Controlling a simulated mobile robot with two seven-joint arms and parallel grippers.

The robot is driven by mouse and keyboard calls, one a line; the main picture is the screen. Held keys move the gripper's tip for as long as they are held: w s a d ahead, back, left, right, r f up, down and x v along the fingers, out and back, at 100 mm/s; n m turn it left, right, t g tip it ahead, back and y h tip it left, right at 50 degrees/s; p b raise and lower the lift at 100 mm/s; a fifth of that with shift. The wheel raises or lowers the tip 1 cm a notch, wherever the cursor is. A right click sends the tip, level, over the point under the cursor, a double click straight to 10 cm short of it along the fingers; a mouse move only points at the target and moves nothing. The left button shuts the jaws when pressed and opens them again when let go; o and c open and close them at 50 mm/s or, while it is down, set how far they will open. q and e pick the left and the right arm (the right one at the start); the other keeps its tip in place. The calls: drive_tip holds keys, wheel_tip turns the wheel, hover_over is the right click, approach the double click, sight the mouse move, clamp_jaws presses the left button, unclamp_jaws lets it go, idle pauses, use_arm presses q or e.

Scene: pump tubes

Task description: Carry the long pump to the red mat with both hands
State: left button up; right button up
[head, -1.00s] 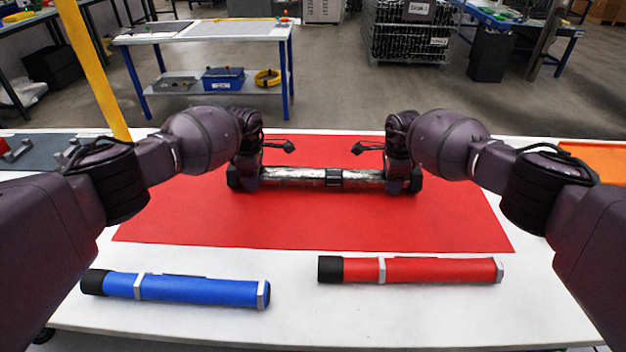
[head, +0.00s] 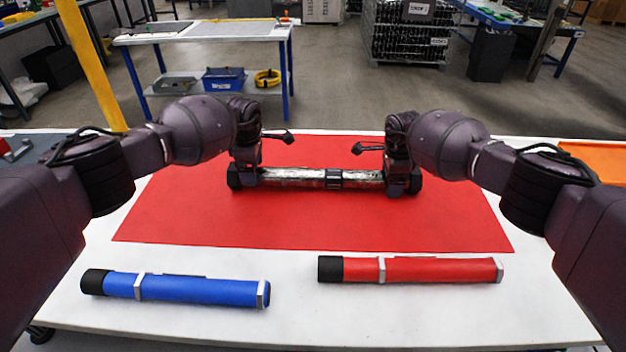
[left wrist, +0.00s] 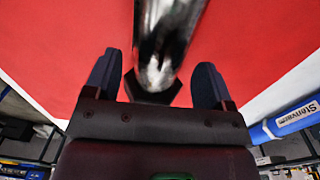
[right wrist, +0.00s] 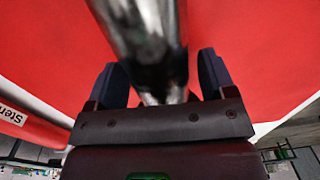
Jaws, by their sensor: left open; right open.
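The long pump (head: 300,178) is a shiny silver tube with black ends and a dark middle band. It lies across the red mat (head: 300,225), toward its far side. My left gripper (head: 248,186) is at the pump's left end, its fingers open on either side of the tube; in the left wrist view the tube (left wrist: 165,40) runs between the fingers with gaps beside it. My right gripper (head: 397,186) is at the right end, also open; in the right wrist view the tube (right wrist: 150,45) passes between its fingers. The grippers partly hide the pump's ends.
A blue tube (head: 185,288) and a red tube (head: 420,270) lie on the white table (head: 300,315) in front of the mat. An orange tray (head: 600,160) is at the right edge. The mat in front of the pump is clear.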

use_arm(q)
wheel_tip(320, 180, up, 9)
drive_tip(key=shift+s+r, duration=0.1)
drive_tip(key=shift+s, duration=0.05)
use_arm(e)
drive_tip(key=shift+r, duration=0.1)
drive_tip(key=r, duration=1.1)
drive_tip(key=shift+s+r, duration=0.2)
drive_tip(key=shift+r, duration=0.2)
